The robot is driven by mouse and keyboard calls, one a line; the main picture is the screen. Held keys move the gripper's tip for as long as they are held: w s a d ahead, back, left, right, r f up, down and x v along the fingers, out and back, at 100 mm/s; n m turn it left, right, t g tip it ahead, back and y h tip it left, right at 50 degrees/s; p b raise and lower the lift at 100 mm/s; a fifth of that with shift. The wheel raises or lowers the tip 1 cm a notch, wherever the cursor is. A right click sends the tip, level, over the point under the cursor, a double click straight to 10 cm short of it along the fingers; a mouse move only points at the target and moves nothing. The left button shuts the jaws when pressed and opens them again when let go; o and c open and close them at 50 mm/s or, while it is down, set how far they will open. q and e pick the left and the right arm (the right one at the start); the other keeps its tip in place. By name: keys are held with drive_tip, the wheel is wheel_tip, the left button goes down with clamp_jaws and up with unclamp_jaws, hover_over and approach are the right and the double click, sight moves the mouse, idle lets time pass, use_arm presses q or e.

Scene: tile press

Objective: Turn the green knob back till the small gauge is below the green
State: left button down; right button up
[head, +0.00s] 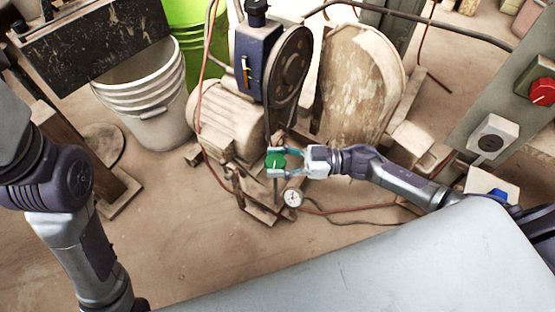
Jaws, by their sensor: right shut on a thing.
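The green knob (275,161) sits at the front of the compressor and motor assembly, near the middle of the head view. My right gripper (276,162) reaches in from the right with its fingers around the knob, shut on it. The small gauge (293,198) is a round white dial just below and to the right of the knob. Its needle and coloured zone are too small to read. My left arm comes in at the left edge, and its gripper is out of view.
A dusty motor (228,122) and a dark pulley wheel (290,68) stand behind the knob. A white bucket (148,105) is at the left. A panel with a red knob (542,91) is at the right. Hoses (340,212) lie on the floor. Open floor lies left of the gauge.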

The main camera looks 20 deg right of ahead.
idle(0.3)
drive_tip(key=o, duration=1.2)
drive_tip(key=shift+f, duration=0.1)
drive_tip(key=shift+v, duration=3.65)
